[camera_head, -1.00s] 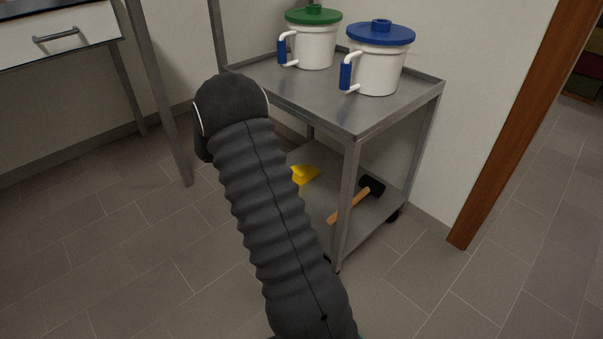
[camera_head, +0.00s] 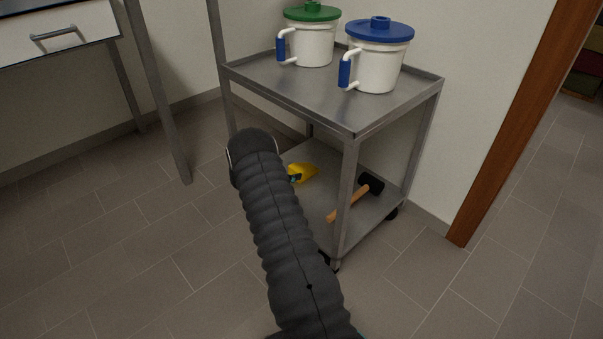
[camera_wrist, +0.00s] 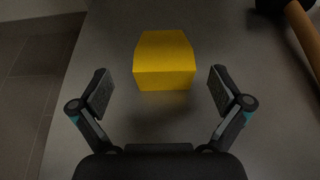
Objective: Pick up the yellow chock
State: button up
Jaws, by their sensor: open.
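The yellow chock (camera_wrist: 165,62) lies on the trolley's lower shelf, straight ahead of my gripper (camera_wrist: 160,92) in the wrist view. My gripper is open, with one finger towards each side of the chock and clear space on both sides. The chock's near face is about level with the fingertips or just beyond them; nothing is held. In the head view the chock (camera_head: 303,173) shows just right of my dark arm, which hides most of the gripper.
A mallet (camera_head: 352,199) with a black head lies right of the chock on the lower shelf (camera_head: 318,205). The trolley's top (camera_head: 330,105) is above, bearing two white lidded pots (camera_head: 376,68) (camera_head: 311,42). A front post (camera_head: 346,195) stands near my arm.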

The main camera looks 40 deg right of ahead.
aim_at(306, 167)
jog(key=shift+s+b+x, duration=0.15)
jog(key=shift+b+x, duration=0.05)
jog(key=shift+x, duration=1.55)
jog(key=shift+s+b+x, duration=0.15)
jog(key=shift+b+x, duration=0.05)
jog(key=shift+x, duration=1.55)
jog(key=shift+r, duration=0.1)
jog(key=c, duration=1.2)
